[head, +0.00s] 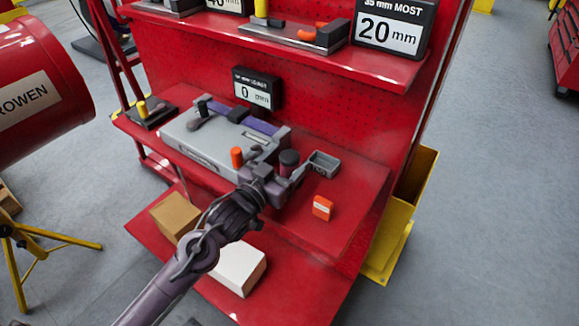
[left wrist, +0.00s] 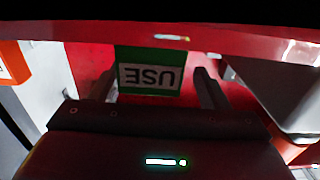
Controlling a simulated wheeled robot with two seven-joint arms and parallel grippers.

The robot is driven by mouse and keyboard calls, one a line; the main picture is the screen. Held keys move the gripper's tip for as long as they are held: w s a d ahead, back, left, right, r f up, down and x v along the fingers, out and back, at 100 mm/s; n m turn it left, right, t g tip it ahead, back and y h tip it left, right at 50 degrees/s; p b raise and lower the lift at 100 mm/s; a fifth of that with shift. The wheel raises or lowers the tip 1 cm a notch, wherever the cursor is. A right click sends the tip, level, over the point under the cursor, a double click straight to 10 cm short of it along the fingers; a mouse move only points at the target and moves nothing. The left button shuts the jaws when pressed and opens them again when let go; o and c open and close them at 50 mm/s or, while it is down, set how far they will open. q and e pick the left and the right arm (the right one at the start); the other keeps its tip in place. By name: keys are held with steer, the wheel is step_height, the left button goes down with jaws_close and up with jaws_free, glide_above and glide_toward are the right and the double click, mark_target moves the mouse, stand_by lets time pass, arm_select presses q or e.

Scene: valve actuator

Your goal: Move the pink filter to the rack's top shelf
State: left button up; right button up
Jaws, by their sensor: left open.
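I cannot make out a pink filter in either view. The red rack's upper shelf (head: 395,72) crosses the top of the head view. My left gripper (head: 288,182) is over the middle shelf, beside a dark round-topped item (head: 289,160) and a small grey tray (head: 323,163). My right gripper is not in view.
A grey device (head: 205,145) with an orange knob fills the middle shelf's left. An orange box (head: 322,207) lies on its right. A cardboard box (head: 175,217) and a white box (head: 238,267) sit below. The upper shelf carries a "20 mm" sign (head: 390,35) and tools.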

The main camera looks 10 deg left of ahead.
arm_select(q)
steer(key=shift+c, duration=0.3)
steer(key=c, duration=1.1)
